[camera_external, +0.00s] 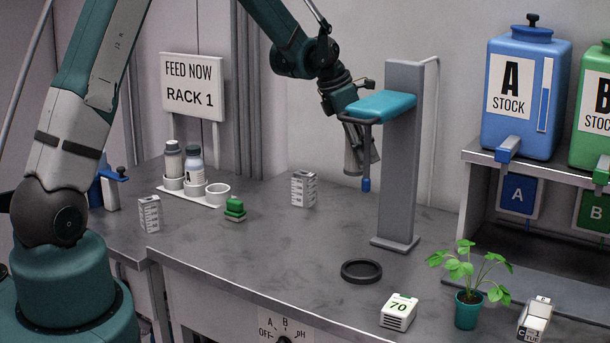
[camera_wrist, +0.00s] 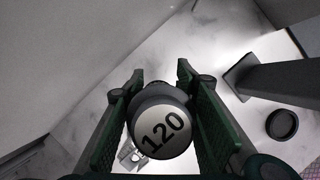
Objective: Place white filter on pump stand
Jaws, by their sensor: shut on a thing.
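A rod with a blue tip hangs below. The column also shows right of my gripper in the wrist view (camera_wrist: 275,80).
A dark ring (camera_external: 361,271) lies in front of the stand. A white rack (camera_external: 180,198) at the left holds two bottles and has one empty ring. White boxes (camera_external: 304,188), a green block (camera_external: 235,210) and a plant (camera_external: 467,308) stand about.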

